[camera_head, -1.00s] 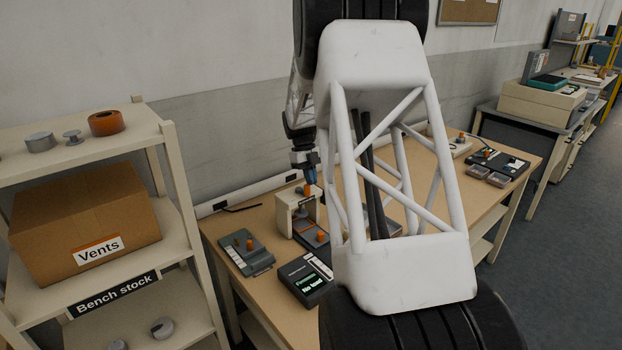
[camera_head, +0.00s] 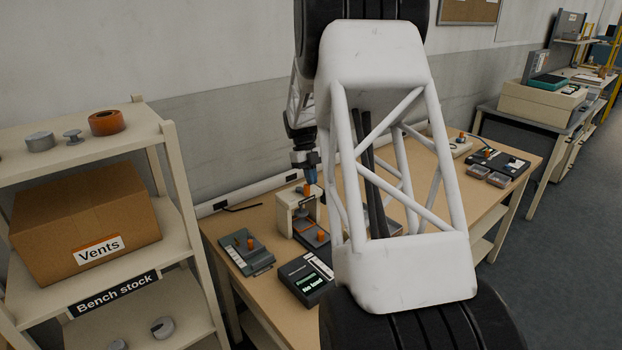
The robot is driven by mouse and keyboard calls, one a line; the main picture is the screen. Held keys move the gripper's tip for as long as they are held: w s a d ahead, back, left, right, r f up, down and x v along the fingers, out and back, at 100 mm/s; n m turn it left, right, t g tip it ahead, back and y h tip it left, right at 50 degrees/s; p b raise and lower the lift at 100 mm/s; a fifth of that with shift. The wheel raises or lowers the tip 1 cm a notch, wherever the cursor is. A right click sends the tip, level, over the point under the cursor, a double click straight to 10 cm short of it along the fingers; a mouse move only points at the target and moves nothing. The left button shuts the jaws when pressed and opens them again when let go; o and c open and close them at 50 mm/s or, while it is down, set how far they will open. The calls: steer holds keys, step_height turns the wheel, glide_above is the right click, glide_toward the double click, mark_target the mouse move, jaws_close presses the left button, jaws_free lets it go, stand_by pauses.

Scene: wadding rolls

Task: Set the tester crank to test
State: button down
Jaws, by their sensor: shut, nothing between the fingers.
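The tester (camera_head: 298,200) is a small cream press frame on the wooden bench, with an orange knob (camera_head: 304,188) at its top. I take this knob to be part of the crank; its exact setting is too small to tell. A second orange piece (camera_head: 322,236) sits low at the tester's base. My gripper (camera_head: 311,181) points down with shut, empty fingers, just above and right of the top knob. I cannot tell whether they touch. A dark readout box (camera_head: 306,280) in front shows "No load". My arm hides part of the bench right of the tester.
A grey-green fixture (camera_head: 246,252) with orange knobs sits left of the tester. A shelf (camera_head: 180,190) with a Vents box (camera_head: 85,215) stands at the left. More devices (camera_head: 500,162) lie at the bench's far right end. A cable lies behind the tester.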

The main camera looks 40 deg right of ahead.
steer(key=shift+w+d, duration=0.15)
steer(key=shift+d, duration=0.3)
steer(key=shift+w+d, duration=0.3)
steer(key=shift+d, duration=0.3)
steer(key=shift+w+d, duration=0.25)
steer(key=shift+d, duration=0.35)
steer(key=w+d+r, duration=0.1)
steer(key=d+r, duration=0.2)
steer(key=r, duration=0.6)
steer(key=shift+w+d+r, duration=0.15)
steer(key=shift+w+d, duration=0.15)
